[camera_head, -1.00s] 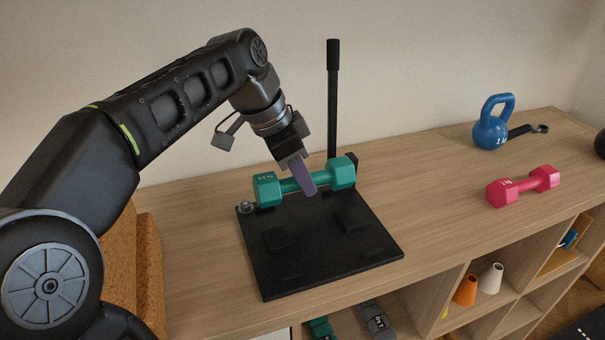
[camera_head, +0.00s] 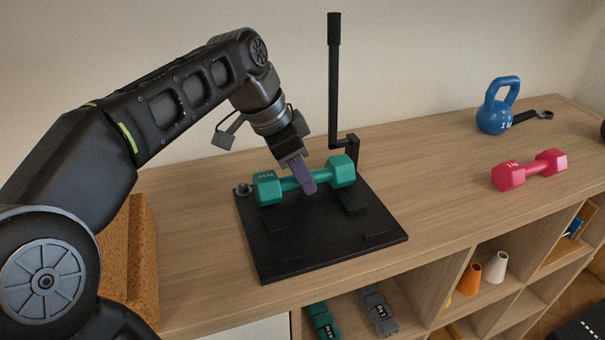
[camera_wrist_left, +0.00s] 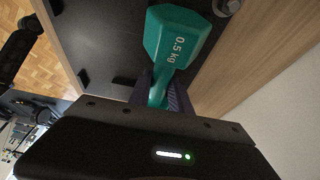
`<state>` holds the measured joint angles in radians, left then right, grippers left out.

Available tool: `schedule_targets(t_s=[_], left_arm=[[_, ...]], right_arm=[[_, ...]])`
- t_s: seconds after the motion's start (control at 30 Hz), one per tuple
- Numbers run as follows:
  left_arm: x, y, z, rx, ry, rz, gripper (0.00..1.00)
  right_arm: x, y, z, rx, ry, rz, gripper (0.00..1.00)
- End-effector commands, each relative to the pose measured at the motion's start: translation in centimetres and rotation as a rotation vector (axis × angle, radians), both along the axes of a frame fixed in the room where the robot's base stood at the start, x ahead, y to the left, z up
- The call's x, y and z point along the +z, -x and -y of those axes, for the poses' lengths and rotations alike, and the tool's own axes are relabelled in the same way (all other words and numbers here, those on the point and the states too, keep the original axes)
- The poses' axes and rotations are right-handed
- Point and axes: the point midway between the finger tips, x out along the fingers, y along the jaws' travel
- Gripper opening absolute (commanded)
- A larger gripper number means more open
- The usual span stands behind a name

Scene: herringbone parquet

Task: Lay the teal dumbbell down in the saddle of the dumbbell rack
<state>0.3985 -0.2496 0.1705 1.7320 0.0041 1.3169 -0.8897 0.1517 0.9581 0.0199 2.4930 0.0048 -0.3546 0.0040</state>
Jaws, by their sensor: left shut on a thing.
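The teal dumbbell (camera_head: 267,188) is held level by its handle in my left gripper (camera_head: 308,186), which is shut on it. In the left wrist view one teal head (camera_wrist_left: 178,38) marked 0.5 kg shows, with the gripper's fingers (camera_wrist_left: 160,92) on both sides of the handle. The dumbbell rack (camera_head: 320,248) is a black plate with low dark blocks and a tall black post behind. The dumbbell lies over the rack's back part, its heads appearing just above two of the blocks. I cannot tell whether it touches them. My right gripper is not in view.
The post (camera_head: 333,80) rises close behind the dumbbell's right head. A pink dumbbell (camera_head: 508,176), a blue kettlebell (camera_head: 494,116) and a dark wrench (camera_head: 532,116) lie to the right on the wooden shelf top (camera_head: 440,190). An orange-brown block (camera_head: 143,250) stands at left.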

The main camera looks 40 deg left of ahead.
Motion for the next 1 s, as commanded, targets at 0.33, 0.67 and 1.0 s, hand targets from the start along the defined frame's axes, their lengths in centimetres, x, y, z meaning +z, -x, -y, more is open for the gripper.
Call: schedule_targets(t_s=[0.33, 0.67, 1.0], left_arm=[[-0.53, -0.03, 0.01, -0.001, 0.000, 0.002, 0.00], [-0.49, -0.01, 0.01, 0.000, 0.000, 0.001, 0.49], [-0.60, 0.02, 0.00, 0.000, 0.000, -0.001, 0.63]], right_arm=[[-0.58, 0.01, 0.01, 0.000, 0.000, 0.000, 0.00], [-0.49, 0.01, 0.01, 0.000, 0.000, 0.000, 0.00], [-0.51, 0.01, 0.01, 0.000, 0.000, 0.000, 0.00]])
